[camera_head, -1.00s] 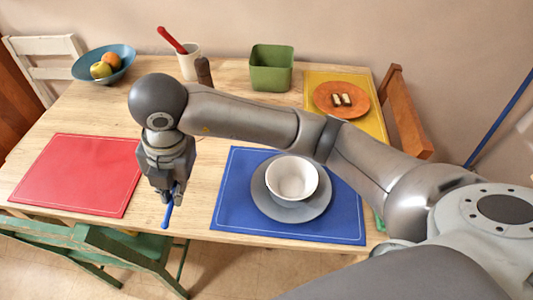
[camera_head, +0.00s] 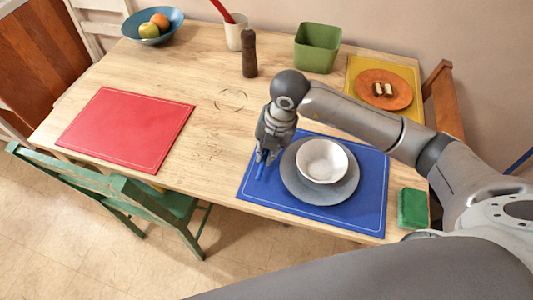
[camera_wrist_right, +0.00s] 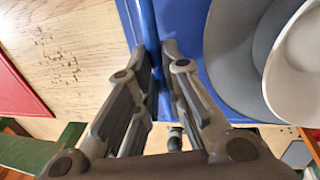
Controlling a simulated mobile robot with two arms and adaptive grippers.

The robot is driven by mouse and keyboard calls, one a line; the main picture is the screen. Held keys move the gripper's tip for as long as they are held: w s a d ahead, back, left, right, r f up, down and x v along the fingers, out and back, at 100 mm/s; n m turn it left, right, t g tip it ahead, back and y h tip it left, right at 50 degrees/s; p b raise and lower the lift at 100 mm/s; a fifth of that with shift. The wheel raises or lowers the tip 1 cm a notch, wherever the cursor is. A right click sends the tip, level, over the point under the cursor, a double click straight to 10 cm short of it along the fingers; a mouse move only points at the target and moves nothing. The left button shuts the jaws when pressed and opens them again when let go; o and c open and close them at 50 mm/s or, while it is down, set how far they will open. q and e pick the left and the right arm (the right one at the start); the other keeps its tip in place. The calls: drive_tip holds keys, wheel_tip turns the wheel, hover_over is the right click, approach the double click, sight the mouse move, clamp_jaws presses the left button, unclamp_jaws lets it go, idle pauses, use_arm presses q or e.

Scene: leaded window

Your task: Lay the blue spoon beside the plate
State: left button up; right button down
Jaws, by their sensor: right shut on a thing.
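My right gripper (camera_head: 266,157) is shut on the blue spoon (camera_head: 260,171), over the left part of the blue placemat (camera_head: 259,200). In the right wrist view the spoon's blue handle (camera_wrist_right: 149,40) runs between the two fingers (camera_wrist_right: 158,75). The grey plate (camera_head: 297,186) lies on the placemat just right of the gripper, with a white bowl (camera_head: 322,160) on it. The gripper hides part of the spoon, and I cannot tell whether the spoon touches the mat. My left gripper is not in view.
A red placemat (camera_head: 126,130) lies at the left. A green sponge-like block (camera_head: 412,208) is at the right edge. A pepper mill (camera_head: 249,54), white cup (camera_head: 235,34) and green bin (camera_head: 316,48) stand at the back. A green chair (camera_head: 150,200) is in front.

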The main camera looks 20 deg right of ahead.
wheel_tip(320, 180, down, 2)
drive_tip(key=shift+f, duration=0.1)
drive_tip(key=shift+f, duration=0.1)
drive_tip(key=c, duration=1.5)
unclamp_jaws()
drive_tip(key=shift+c, duration=0.2)
wheel_tip(320, 180, up, 12)
drive_tip(key=s+d, duration=0.1)
drive_tip(key=shift+s+d, duration=0.15)
drive_tip(key=shift+d, duration=0.25)
